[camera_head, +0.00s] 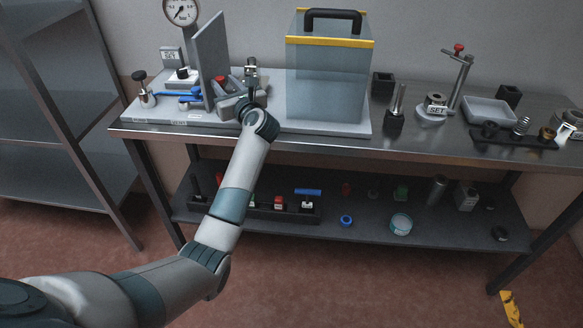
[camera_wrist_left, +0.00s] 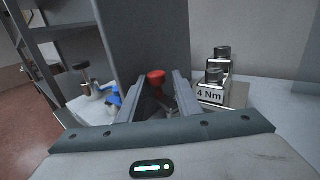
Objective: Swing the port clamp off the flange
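A red-tipped lever (camera_wrist_left: 156,78), which may be the port clamp's handle, stands between the fingers of my left gripper (camera_wrist_left: 155,88) in the left wrist view. The fingers are open, with a visible gap on both sides of the red tip. In the head view the red part (camera_head: 218,87) shows small beside my left gripper (camera_head: 232,98), at the grey upright panel (camera_head: 210,60). My gripper and the panel hide most of the clamp and flange, so I cannot tell how they join. My right gripper is not in view.
A clear box (camera_head: 328,85) with a yellow band and black handle stands right of my gripper. A metal fixture marked "4 Nm" (camera_wrist_left: 211,94) stands close by. Blue-handled parts (camera_head: 180,95) lie left of the panel. A gauge (camera_head: 181,10) stands behind. Parts and a tray (camera_head: 490,112) occupy the right side.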

